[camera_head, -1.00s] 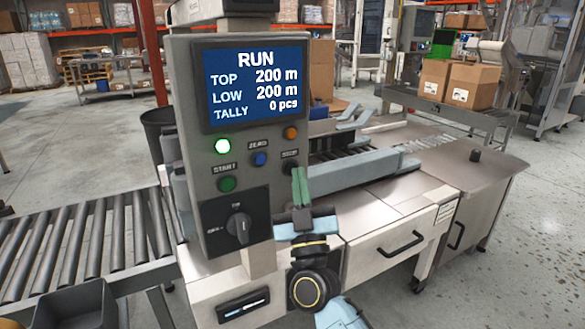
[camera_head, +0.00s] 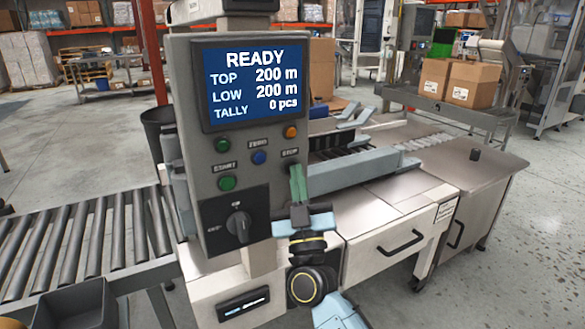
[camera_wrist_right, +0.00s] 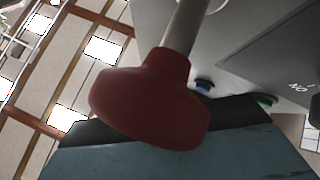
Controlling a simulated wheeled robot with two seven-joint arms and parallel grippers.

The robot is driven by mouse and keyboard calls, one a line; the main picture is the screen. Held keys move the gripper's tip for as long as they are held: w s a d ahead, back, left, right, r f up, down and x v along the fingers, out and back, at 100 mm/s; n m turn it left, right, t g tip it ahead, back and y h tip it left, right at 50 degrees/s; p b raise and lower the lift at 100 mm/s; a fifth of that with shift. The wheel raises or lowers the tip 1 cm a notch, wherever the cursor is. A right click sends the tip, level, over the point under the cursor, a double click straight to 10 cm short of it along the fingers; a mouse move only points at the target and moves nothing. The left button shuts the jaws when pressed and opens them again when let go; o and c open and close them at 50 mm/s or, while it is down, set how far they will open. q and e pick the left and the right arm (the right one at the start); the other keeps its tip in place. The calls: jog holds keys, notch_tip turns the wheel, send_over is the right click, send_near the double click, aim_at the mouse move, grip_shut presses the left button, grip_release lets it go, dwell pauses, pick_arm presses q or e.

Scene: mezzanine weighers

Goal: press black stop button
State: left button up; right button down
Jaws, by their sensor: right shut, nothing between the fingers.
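The grey control panel (camera_head: 188,160) faces me, and its screen (camera_head: 256,84) reads READY. The STOP label (camera_head: 290,152) is at the panel's lower right. The black stop button below it is hidden behind the green fingertips of my right gripper (camera_head: 298,184). The gripper is shut and empty, with its tips at the panel face; I cannot see the contact itself. My left gripper is not in view.
A large red knob (camera_wrist_right: 150,105) is close in the right wrist view. A roller conveyor (camera_head: 75,240) lies left.

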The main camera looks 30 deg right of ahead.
jog(key=shift+s, duration=0.1)
dwell(0.4)
jog(key=shift+s+p, duration=0.65)
jog(key=shift+s+d+p, duration=0.1)
jog(key=shift+s+p, duration=1.1)
jog(key=shift+s, duration=1.35)
